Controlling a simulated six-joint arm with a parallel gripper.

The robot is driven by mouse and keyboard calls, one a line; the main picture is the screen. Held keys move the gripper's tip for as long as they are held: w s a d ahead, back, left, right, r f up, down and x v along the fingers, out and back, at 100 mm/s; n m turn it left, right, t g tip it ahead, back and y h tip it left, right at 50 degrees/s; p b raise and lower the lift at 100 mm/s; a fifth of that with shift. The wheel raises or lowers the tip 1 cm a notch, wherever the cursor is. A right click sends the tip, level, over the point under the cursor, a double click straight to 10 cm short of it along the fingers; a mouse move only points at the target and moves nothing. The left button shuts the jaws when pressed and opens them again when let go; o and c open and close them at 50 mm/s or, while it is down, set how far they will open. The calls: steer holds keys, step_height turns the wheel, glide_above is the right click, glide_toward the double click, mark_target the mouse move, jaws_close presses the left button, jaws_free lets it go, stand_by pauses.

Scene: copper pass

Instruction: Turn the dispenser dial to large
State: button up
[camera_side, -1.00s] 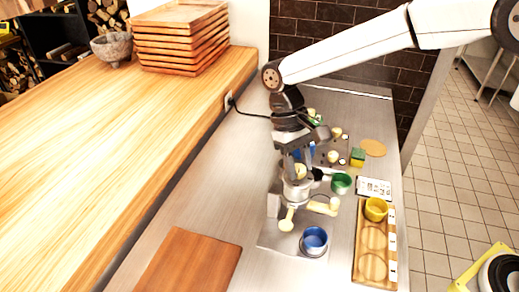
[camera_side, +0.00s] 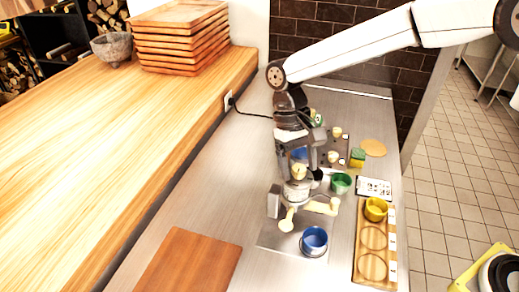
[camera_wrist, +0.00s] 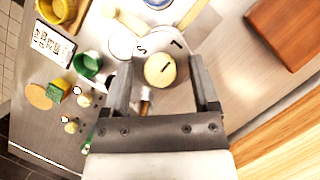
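The dispenser (camera_side: 297,192) stands on a metal plate in the side view, with cream handles low on it. Its dial (camera_wrist: 160,69) is a round cream knob with a short dark mark, seen from above in the wrist view; it also shows in the side view (camera_side: 298,170). Beside the dial is a pale face with an "S" and another mark that I cannot read surely. My gripper (camera_wrist: 163,88) points down over the dispenser. Its fingers are apart, one on each side of the dial, with gaps visible. In the side view my gripper (camera_side: 298,165) partly hides the dispenser.
A blue cup (camera_side: 314,240) and a green cup (camera_side: 341,183) stand close to the dispenser. A yellow cup (camera_side: 375,209) sits on a wooden tray (camera_side: 356,262) at the right. A brown board (camera_side: 190,262) lies front left. A sponge (camera_side: 357,157) and small items are behind.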

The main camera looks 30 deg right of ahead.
steer(key=shift+r, duration=0.1)
steer(key=v, duration=0.7)
steer(key=shift+r, duration=0.3)
steer(key=shift+w+d, duration=0.1)
steer(key=shift+w, duration=0.05)
steer(key=s+d+f+t, duration=0.3)
steer(key=s+d+f, duration=0.3)
steer(key=d, duration=0.3)
steer(key=s+d+f+t, duration=0.4)
steer(key=s+d, duration=0.3)
steer(key=d, duration=0.3)
steer(key=shift+s+f, duration=0.4)
steer(key=shift+f, duration=0.45)
